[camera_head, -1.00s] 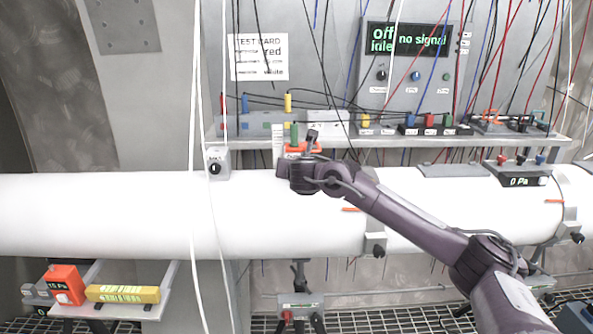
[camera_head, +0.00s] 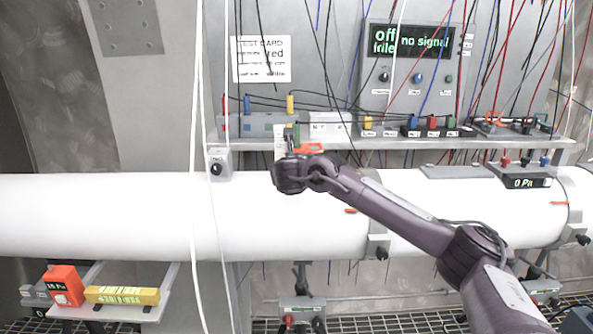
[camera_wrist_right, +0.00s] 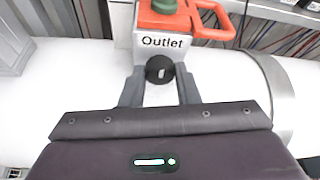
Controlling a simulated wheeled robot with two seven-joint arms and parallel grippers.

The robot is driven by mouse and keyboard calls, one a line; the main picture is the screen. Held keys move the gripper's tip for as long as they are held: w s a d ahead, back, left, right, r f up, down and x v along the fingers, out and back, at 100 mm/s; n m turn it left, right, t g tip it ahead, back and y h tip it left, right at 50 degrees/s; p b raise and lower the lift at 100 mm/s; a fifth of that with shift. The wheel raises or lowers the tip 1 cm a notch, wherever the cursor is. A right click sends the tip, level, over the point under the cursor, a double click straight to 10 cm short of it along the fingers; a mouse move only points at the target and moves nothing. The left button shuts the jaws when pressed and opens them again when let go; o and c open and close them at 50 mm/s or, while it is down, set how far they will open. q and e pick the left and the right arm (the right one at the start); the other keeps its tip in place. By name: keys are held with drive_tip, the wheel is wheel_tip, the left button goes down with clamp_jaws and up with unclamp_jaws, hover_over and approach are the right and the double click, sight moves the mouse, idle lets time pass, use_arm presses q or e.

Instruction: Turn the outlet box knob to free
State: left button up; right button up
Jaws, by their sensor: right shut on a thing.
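The outlet box (camera_wrist_right: 162,46) is a white box labelled "Outlet", with a green cap and an orange handle on top, in the right wrist view. Its round black knob (camera_wrist_right: 160,69) sits below the label and has a pale mark running roughly up and down. My right gripper (camera_wrist_right: 160,80) is shut on this knob, one finger at each side. In the head view my right gripper (camera_head: 288,176) is in front of the white pipe, and its wrist hides the knob. The orange handle (camera_head: 310,149) shows just above it. My left gripper is not in view.
The large white pipe (camera_head: 110,215) runs across the view. A small box with a black knob (camera_head: 218,163) stands on it at left. A shelf (camera_head: 400,143) with several devices is behind. Loose cables hang in front at left.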

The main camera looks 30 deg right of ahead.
drive_tip(key=shift+f, duration=0.2)
drive_tip(key=o, duration=1)
drive_tip(key=shift+r, duration=0.1)
drive_tip(key=shift+c, duration=0.2)
drive_tip(key=v, duration=0.7)
drive_tip(key=shift+s+a, duration=0.2)
drive_tip(key=shift+s, duration=0.1)
drive_tip(key=shift+r, duration=0.15)
